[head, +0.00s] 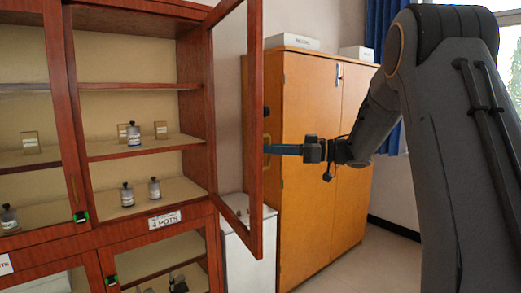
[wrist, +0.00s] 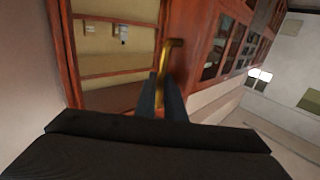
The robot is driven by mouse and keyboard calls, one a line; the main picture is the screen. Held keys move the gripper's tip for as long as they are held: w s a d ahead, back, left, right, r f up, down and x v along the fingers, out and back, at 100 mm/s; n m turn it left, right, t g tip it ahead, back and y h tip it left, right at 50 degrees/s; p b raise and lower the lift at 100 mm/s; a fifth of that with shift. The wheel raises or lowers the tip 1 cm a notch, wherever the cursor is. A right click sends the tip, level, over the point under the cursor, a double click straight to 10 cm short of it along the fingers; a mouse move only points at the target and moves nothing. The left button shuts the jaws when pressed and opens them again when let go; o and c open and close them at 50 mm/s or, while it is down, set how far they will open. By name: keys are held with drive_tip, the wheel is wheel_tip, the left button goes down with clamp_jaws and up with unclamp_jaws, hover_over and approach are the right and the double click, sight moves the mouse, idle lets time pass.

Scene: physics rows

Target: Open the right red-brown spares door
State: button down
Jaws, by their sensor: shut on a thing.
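The red-brown glazed door (head: 255,90) stands swung wide open at the right side of the cabinet in the head view. A brass handle (wrist: 173,52) is on its free edge, clearest in the wrist view. My gripper (head: 268,149) is at this edge from the right, shut on the handle. In the wrist view its two fingers (wrist: 163,92) close around the handle's near end. The exact contact is partly hidden by the fingers. No spares label is readable on the door.
The open compartment has shelves (head: 140,86) with several small jars (head: 133,134). A label reading POTS (head: 164,219) is below it. A wooden cupboard (head: 315,130) stands behind the door, and a white bin (head: 245,255) below it. Floor (head: 375,265) is clear at right.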

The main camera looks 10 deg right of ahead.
drive_tip(key=shift+w+d, duration=0.45)
drive_tip(key=shift+d, duration=0.2)
drive_tip(key=c, duration=1.8)
unclamp_jaws()
drive_tip(key=shift+w+a+f, duration=0.1)
drive_tip(key=shift+w+f, duration=0.05)
drive_tip(key=shift+w, duration=0.05)
drive_tip(key=shift+c, duration=0.2)
drive_tip(key=shift+s, duration=0.1)
drive_tip(key=b+v, duration=0.3)
drive_tip(key=v, duration=0.5)
